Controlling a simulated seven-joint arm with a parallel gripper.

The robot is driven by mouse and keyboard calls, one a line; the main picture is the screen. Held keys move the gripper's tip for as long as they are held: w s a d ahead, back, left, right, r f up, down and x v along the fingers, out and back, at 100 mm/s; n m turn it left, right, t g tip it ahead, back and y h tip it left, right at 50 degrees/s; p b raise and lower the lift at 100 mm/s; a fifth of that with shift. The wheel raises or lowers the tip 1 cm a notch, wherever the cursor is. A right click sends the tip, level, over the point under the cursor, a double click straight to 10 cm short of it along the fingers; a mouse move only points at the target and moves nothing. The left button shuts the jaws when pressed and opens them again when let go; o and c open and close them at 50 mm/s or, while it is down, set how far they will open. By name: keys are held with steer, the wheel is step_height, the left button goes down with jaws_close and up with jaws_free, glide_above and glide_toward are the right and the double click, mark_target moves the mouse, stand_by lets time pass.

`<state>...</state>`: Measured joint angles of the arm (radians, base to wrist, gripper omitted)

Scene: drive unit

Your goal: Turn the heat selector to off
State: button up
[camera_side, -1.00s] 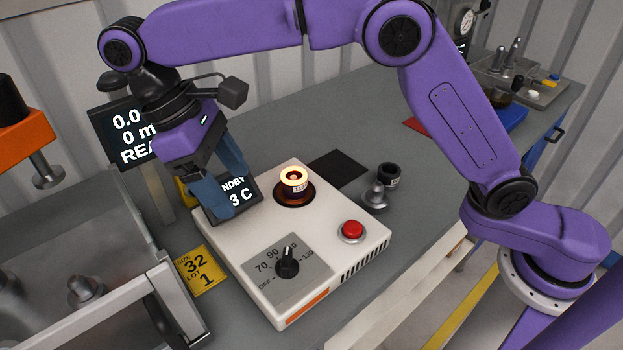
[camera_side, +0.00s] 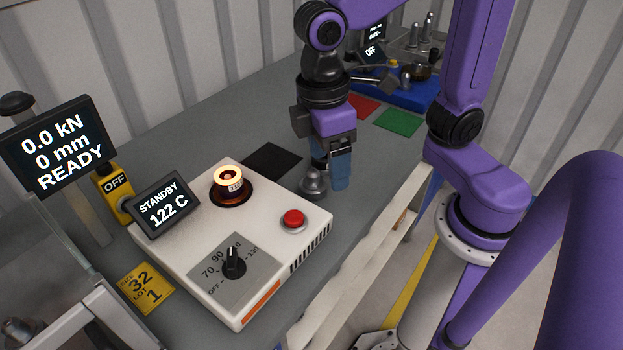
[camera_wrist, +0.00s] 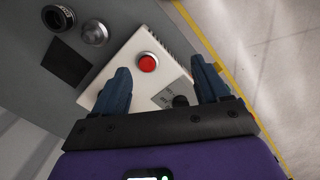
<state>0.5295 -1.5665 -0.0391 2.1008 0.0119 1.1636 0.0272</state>
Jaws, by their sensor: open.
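The heat selector (camera_side: 233,262) is a black knob on a grey dial plate (camera_side: 212,279) on the white heater unit (camera_side: 180,262). Its pointer is turned up toward the partly hidden mark between 90 and 130, away from OFF. My gripper (camera_side: 331,180) hangs pointing down beyond the heater's right back corner, apart from the selector. Its two blue fingers are apart and empty. In the wrist view, the selector (camera_wrist: 180,101) shows beside the right finger of my gripper (camera_wrist: 162,82). The heater display (camera_side: 163,204) reads STANDBY 122 C.
A red button (camera_side: 293,219) sits right of the selector. A glowing ring (camera_side: 229,179) sits on the heater's back. A grey metal piece (camera_side: 313,183) stands close by my fingers. A black mat (camera_side: 271,161) lies behind. A READY screen (camera_side: 58,147) stands left.

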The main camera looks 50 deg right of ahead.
steer(key=shift+n+t+y, duration=0.3)
steer(key=shift+n+y, duration=0.2)
steer(key=s+d+f, duration=0.1)
steer(key=s+d, duration=0.1)
steer(key=d, duration=0.1)
steer(key=s+d+f, duration=0.1)
steer(key=s+d, duration=0.1)
steer(key=d, duration=0.1)
steer(key=s+d+f, duration=0.1)
steer(key=s+d, duration=0.2)
steer(key=shift+s+f, duration=0.1)
steer(key=shift+f, duration=0.25)
steer(key=shift+c, duration=0.3)
steer(key=shift+s+d+f, duration=0.15)
steer(key=shift+s+d, duration=0.05)
steer(key=shift+s, duration=0.05)
steer(key=c, duration=0.5)
step_height(320, 180, up, 7)
steer(key=m+g+y, duration=0.3)
steer(key=m, duration=1.9)
glide_above(231, 257)
steer(key=w+d, duration=0.5)
steer(key=shift+c, duration=0.2)
steer(key=x, duration=1.7)
steer(key=shift+s+a+f, duration=0.1)
steer(key=shift+s+f, duration=0.1)
steer(key=shift+f, duration=0.1)
jaws_close()
